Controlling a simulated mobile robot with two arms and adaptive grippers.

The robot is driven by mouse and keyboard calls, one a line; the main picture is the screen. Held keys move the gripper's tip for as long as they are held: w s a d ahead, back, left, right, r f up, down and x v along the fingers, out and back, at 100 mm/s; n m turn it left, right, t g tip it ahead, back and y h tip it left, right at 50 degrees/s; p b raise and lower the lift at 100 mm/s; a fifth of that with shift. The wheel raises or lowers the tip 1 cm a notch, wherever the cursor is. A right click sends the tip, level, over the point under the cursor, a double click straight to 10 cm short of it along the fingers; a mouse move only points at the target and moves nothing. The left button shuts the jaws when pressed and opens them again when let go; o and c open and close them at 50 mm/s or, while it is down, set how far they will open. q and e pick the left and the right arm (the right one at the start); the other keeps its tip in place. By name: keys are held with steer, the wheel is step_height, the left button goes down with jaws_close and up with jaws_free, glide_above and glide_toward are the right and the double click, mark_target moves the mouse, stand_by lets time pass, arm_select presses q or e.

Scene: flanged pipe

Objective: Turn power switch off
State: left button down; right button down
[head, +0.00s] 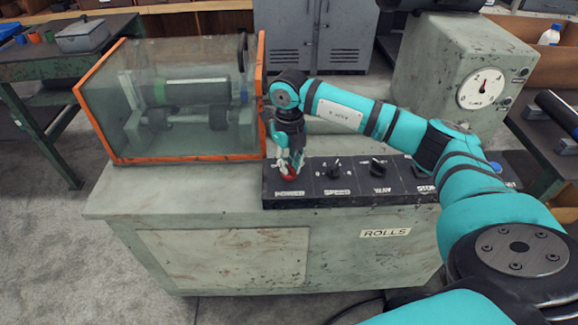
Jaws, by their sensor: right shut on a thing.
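The power switch (289,174) is a red knob at the left end of the black control panel (300,198), above the label POWER. My right gripper (290,168) reaches down from above and is shut on the red knob. The fingers hide part of the knob, so I cannot tell its exact turn position. My left gripper is not in the head view.
A SPEED knob (335,169) and another dark knob (377,167) sit to the right on the panel. A clear guard with orange edges (170,158) covers rollers on the left. A grey box with a dial (455,60) stands behind at right.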

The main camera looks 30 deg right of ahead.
mark_target(289, 166)
steer(key=shift+w+n+b, duration=0.1)
steer(key=shift+n+b, duration=0.3)
steer(key=shift+n, duration=0.9)
steer(key=shift+r, duration=0.1)
steer(key=c, duration=1.4)
jaws_free()
steer(key=shift+o, duration=0.2)
step_height(289, 166, up, 12)
